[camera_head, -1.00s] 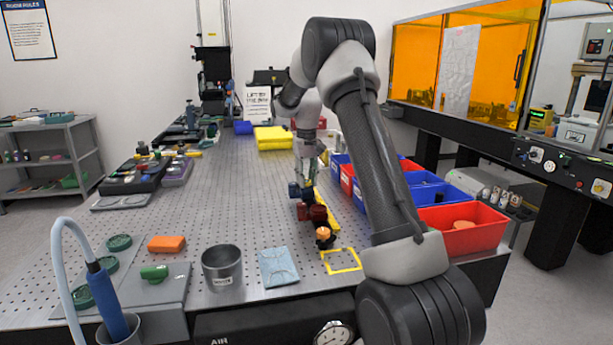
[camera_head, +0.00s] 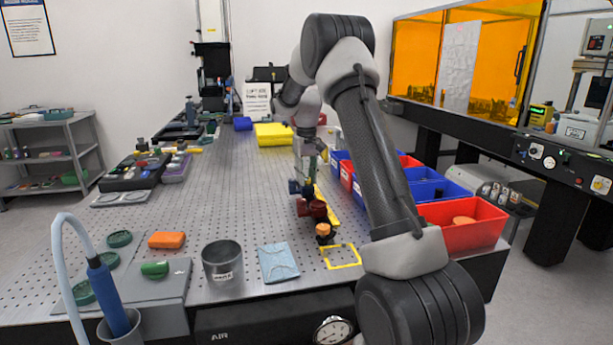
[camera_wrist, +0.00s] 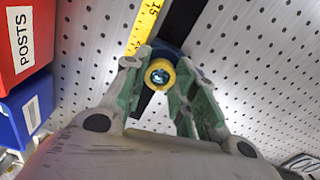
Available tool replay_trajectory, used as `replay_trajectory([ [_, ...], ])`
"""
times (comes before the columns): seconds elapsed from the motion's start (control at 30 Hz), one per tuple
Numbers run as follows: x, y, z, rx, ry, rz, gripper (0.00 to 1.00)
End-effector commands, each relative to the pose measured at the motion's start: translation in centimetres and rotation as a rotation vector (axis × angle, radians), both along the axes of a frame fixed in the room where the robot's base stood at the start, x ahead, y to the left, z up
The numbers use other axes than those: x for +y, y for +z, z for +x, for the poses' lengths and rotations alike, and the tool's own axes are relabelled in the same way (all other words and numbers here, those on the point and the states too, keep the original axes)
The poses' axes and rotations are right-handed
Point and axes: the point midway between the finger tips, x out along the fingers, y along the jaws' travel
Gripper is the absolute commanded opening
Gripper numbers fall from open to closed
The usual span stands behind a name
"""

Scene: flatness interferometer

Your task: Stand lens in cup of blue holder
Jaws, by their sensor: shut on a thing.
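The lens (camera_wrist: 160,76), a clear disc in a yellow ring, sits between my fingertips in the wrist view. My gripper (camera_wrist: 158,66) is shut on it. The blue holder (camera_wrist: 168,48) shows partly just behind the ring, mostly hidden by the lens and fingers. I cannot tell whether the lens touches the cup or is above it. In the head view my gripper (camera_head: 309,166) points down over the right part of the table, close above the blue holder (camera_head: 308,191). The lens is too small to make out there.
Red and dark mounts (camera_head: 313,208) stand just in front of the holder, beside a yellow ruler (camera_head: 328,203). Blue and red bins (camera_head: 462,237) line the table's right edge. The table's middle left is clear.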

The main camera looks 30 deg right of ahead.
Motion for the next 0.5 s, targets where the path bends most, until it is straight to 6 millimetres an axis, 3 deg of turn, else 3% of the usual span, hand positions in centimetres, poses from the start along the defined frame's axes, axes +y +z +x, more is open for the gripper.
replay_trajectory([
  [0.5, 0.1, -1.4, -0.3, 0.013, -0.001, 0.004, 0.06],
])
